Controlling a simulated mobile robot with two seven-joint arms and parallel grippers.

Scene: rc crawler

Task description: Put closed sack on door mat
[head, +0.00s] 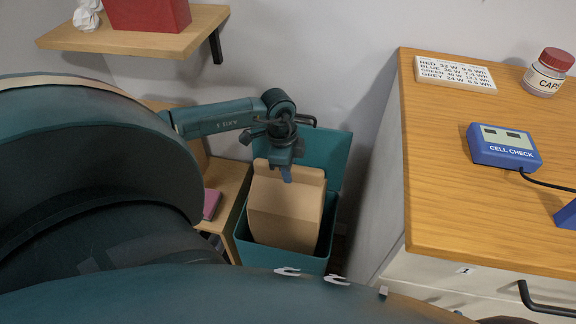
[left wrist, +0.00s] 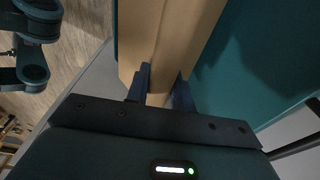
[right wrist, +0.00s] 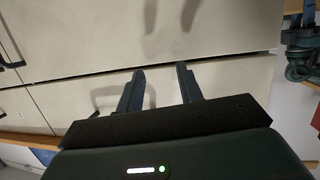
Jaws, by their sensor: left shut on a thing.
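The closed sack (head: 283,215) is a brown paper bag with a folded top. It stands inside a teal bin (head: 285,261) with its upper part above the rim. My left gripper (head: 287,177) reaches down from above and is shut on the top of the sack. In the left wrist view the brown sack (left wrist: 172,30) lies between the two fingers (left wrist: 162,77). My right gripper (right wrist: 160,70) shows only in the right wrist view, open and empty in front of pale drawer fronts. No door mat can be made out.
The bin's raised lid (head: 328,155) stands behind the sack. A wooden cabinet top (head: 440,180) at right holds a blue cell checker (head: 503,147), a jar (head: 548,73) and a label plate (head: 455,74). A wall shelf (head: 130,38) is at upper left. A low wooden unit (head: 231,185) stands left of the bin.

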